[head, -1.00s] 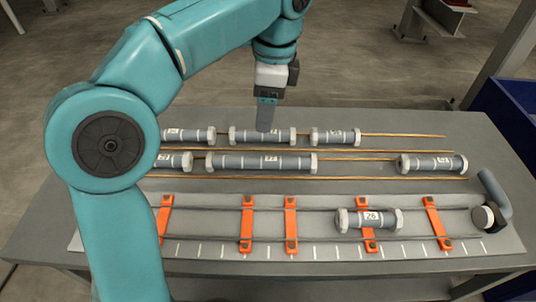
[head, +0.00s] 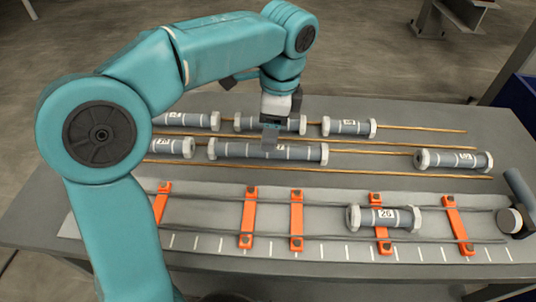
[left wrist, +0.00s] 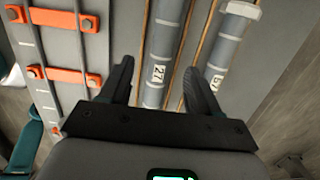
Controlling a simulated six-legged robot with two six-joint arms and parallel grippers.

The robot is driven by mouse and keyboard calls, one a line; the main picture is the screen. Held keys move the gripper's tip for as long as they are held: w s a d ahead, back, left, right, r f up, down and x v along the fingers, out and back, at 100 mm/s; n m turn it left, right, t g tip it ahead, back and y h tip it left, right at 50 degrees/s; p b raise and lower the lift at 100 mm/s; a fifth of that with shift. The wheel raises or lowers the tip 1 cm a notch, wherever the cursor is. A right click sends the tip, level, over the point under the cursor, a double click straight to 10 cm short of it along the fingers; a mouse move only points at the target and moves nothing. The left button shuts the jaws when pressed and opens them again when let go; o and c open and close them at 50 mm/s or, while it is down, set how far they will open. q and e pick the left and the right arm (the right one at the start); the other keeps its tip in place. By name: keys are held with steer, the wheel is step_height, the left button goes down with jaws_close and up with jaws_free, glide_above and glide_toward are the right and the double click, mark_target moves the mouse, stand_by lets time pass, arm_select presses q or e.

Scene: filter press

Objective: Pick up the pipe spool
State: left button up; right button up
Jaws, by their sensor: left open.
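My left gripper (head: 270,138) is open and empty, pointing down over the long grey pipe spool (head: 235,150) in the nearer of the two rows. In the left wrist view the spool (left wrist: 159,55), labelled 27, lies between the spread fingers (left wrist: 158,68), apart from both. Other grey spools with pale flanged ends lie behind it (head: 348,127) and to its right (head: 453,160). A short spool labelled 26 (head: 384,218) sits on the front rails. My right gripper is not in view.
Thin copper-coloured rods (head: 400,172) run along the spool rows. A grey front plate carries rails and several orange clamps (head: 297,220). A dark cylindrical handle (head: 520,195) stands at the right end. A blue bin (head: 522,95) is beyond the table's right edge.

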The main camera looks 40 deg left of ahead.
arm_select(q)
steer(key=f+b, duration=0.1)
steer(key=f, duration=0.1)
steer(key=f+b, duration=0.1)
steer(key=f, duration=0.2)
steer(key=shift+a+f, duration=0.2)
steer(key=shift+f, duration=0.1)
steer(key=shift+r, duration=0.1)
jaws_close()
